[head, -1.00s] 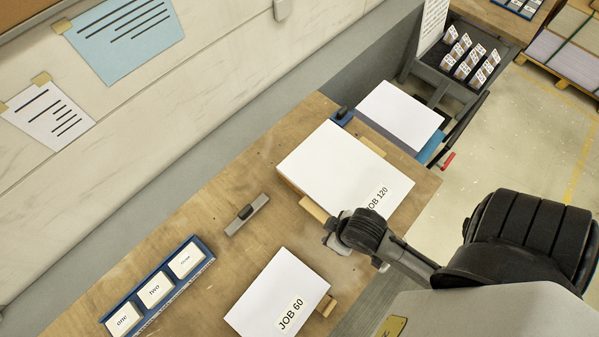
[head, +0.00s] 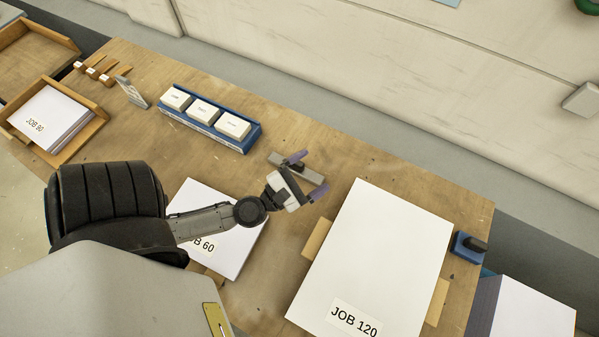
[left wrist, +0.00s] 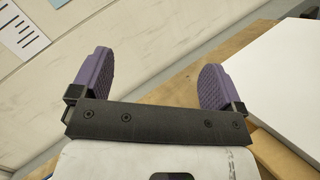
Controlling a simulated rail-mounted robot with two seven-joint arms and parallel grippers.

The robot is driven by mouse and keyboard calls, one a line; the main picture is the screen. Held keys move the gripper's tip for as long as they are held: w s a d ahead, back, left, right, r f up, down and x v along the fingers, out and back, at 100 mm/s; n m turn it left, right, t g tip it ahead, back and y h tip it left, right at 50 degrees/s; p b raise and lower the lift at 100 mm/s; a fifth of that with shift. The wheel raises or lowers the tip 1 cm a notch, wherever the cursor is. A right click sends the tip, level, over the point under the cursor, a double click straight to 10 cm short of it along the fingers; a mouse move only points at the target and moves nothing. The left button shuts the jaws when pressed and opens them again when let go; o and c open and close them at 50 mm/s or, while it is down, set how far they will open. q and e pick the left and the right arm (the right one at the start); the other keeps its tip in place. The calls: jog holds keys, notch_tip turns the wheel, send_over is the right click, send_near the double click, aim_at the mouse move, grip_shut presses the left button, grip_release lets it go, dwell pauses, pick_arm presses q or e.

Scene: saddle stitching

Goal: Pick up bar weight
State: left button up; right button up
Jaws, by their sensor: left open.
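The bar weight is a grey metal bar (head: 311,174) lying on the wooden bench, between the blue card rack and the JOB 120 stack. My left gripper (head: 307,176) has purple fingers spread apart with nothing between them. In the head view its fingers overlap the bar and hide part of it; the height between them cannot be told. In the left wrist view my open fingers (left wrist: 157,70) show, but the bar does not. My right gripper is out of view.
The JOB 120 stack (head: 380,255) lies right of my left gripper, with wooden blocks at its sides. The JOB 60 stack (head: 235,245) lies under my left arm. A blue rack (head: 245,145) with white blocks stands behind. A blue-based item (head: 466,248) sits at the right.

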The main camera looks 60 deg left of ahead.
aim_at(296, 166)
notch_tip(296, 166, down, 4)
jog(key=b, duration=0.3)
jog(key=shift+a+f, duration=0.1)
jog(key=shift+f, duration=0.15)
pick_arm(q)
jog(key=a+f+n+g+y, duration=0.1)
jog(key=a+f+n+y, duration=0.1)
jog(key=a+f+n, duration=0.1)
jog(key=s+a+f+n+g+y+b, duration=0.1)
jog(key=a+f+n+g+y, duration=0.1)
jog(key=f+n, duration=0.3)
jog(key=s+a+f+n+g+y+b, duration=0.1)
jog(key=a+f+n+y, duration=0.3)
jog(key=f, duration=0.4)
jog(key=shift+s+a+f+n+g, duration=0.25)
jog(key=shift+n+g, duration=0.15)
jog(key=shift+g, duration=0.1)
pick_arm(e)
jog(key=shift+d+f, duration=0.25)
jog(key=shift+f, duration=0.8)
pick_arm(q)
jog(key=shift+p+x, duration=0.3)
jog(key=shift+x, duration=3.5)
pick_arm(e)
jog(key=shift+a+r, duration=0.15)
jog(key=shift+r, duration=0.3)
pick_arm(q)
jog(key=c, duration=1.2)
grip_shut()
jog(key=shift+r, duration=0.2)
